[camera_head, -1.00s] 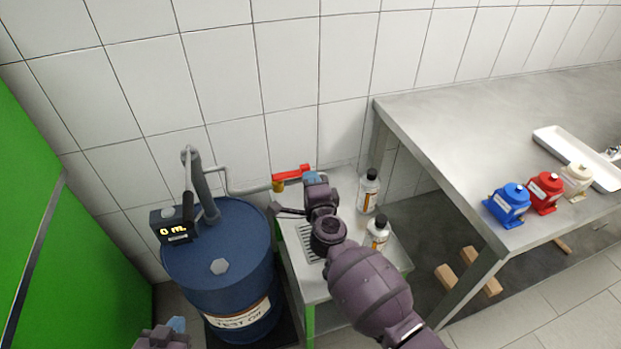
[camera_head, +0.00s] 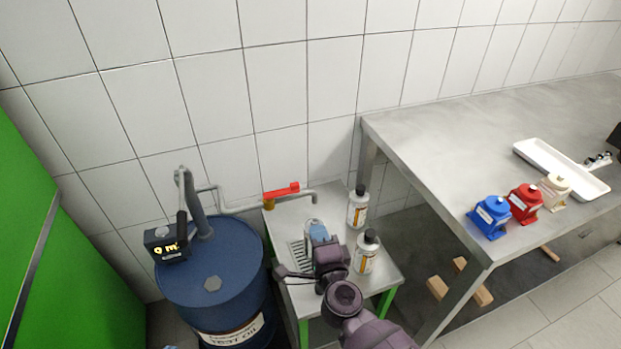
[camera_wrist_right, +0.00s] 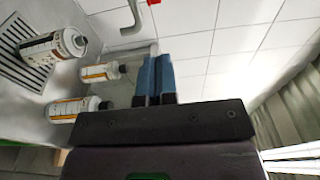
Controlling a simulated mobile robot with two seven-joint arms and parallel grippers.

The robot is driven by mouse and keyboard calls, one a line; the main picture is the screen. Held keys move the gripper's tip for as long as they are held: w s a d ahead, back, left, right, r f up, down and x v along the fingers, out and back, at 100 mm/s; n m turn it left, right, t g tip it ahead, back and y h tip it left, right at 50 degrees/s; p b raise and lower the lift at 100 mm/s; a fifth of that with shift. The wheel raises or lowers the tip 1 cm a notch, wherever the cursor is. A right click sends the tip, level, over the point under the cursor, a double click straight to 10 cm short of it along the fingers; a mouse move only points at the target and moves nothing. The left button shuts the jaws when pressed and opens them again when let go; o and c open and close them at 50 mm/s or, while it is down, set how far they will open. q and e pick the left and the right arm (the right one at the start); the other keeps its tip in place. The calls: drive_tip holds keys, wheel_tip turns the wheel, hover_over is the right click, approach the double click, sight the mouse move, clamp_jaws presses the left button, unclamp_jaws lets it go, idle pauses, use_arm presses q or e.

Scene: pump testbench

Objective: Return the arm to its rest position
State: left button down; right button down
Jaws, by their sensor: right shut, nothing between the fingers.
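My right gripper (camera_head: 316,229) is above the small side table (camera_head: 384,262), blue fingertips pointing toward the wall. In the right wrist view its two blue fingers (camera_wrist_right: 155,75) are together, with nothing between them. A white bottle (camera_wrist_right: 48,47) stands on the table's drain grate, apart from the fingers; in the head view my gripper mostly hides it. Two black-capped bottles stand to the right of the gripper, one farther back (camera_head: 357,208) and one nearer (camera_head: 366,254).
A blue oil drum (camera_head: 225,280) with a pump and display (camera_head: 166,243) stands left. A pipe with a red-handled valve (camera_head: 281,191) reaches over the side table. A steel workbench (camera_head: 440,140) at right carries blue, red and cream pumps and a white tray (camera_head: 560,170).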

use_arm(q)
drive_tip(key=shift+w+f+b, duration=0.3)
drive_tip(key=shift+w+b, duration=0.1)
drive_tip(key=shift+b, duration=0.55)
use_arm(e)
drive_tip(key=s+d+f+n+g+h, duration=0.1)
drive_tip(key=s+d+f+n+g, duration=0.1)
drive_tip(key=s+d+f+n, duration=0.2)
drive_tip(key=s+d+f+n+g+h, duration=0.1)
drive_tip(key=s+d+f+n+g, duration=0.1)
drive_tip(key=s+d+f+n, duration=0.2)
drive_tip(key=s+d+f+n+g+h, duration=0.2)
drive_tip(key=s+d+f+n, duration=0.2)
drive_tip(key=s+d+n, duration=0.4)
drive_tip(key=s+d, duration=0.4)
drive_tip(key=d, duration=0.4)
drive_tip(key=shift+s+f+n, duration=0.3)
drive_tip(key=shift+s, duration=0.1)
